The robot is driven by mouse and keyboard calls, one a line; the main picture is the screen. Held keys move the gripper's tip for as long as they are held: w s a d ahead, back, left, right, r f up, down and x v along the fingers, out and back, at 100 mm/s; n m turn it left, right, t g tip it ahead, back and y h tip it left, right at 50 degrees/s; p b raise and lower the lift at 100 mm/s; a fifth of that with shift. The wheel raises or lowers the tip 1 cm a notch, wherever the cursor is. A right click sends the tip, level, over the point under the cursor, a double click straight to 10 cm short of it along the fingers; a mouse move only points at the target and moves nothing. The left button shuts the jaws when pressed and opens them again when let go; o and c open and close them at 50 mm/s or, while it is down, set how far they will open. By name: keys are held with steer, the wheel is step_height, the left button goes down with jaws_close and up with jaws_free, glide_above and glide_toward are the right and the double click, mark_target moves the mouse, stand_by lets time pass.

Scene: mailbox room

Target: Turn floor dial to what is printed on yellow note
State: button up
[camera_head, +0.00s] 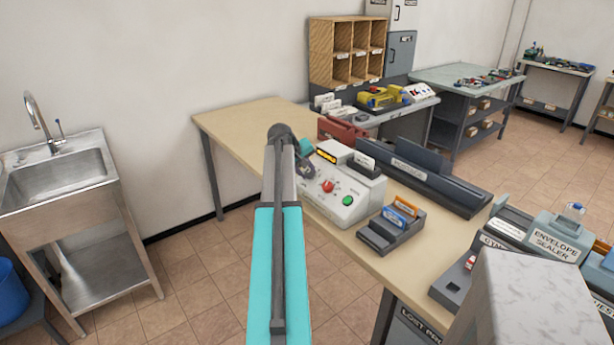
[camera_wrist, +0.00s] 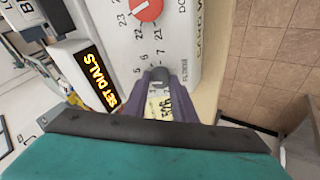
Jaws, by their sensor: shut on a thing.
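The light grey machine (camera_head: 345,195) stands on the long table. In the wrist view my gripper (camera_wrist: 161,76) is shut on a small dark knob (camera_wrist: 161,72) on the machine's face (camera_wrist: 190,40). Numbers including 5, 6 and 7 are printed around this knob, and the small label beside it looks like FLOOR. A pale yellow patch (camera_wrist: 158,106) with dark print shows between the purple fingers; its print is partly hidden and not surely readable. The red dial (camera_wrist: 145,8), with 21, 22 and 23 around it, also shows in the head view (camera_head: 327,186).
The machine's amber display (camera_wrist: 99,78) reads SET DIALS. A green button (camera_head: 348,201) is on its front. A grey holder with orange and blue cards (camera_head: 398,222) stands to its right, a long dark tray (camera_head: 440,185) behind. The table's left end (camera_head: 240,118) is bare.

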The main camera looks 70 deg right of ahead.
steer(key=shift+s+f+m+b, duration=0.1)
steer(key=shift+m+b, duration=0.65)
steer(key=shift+m, duration=0.55)
steer(key=o, duration=1)
steer(key=shift+o, duration=0.2)
steer(key=shift+a, duration=0.1)
steer(key=shift+a+r, duration=0.2)
steer(key=shift+r, duration=0.2)
steer(key=b+v, duration=0.2)
steer(key=v, duration=1.1)
steer(key=shift+w+a+f, duration=0.2)
steer(key=shift+w, duration=0.05)
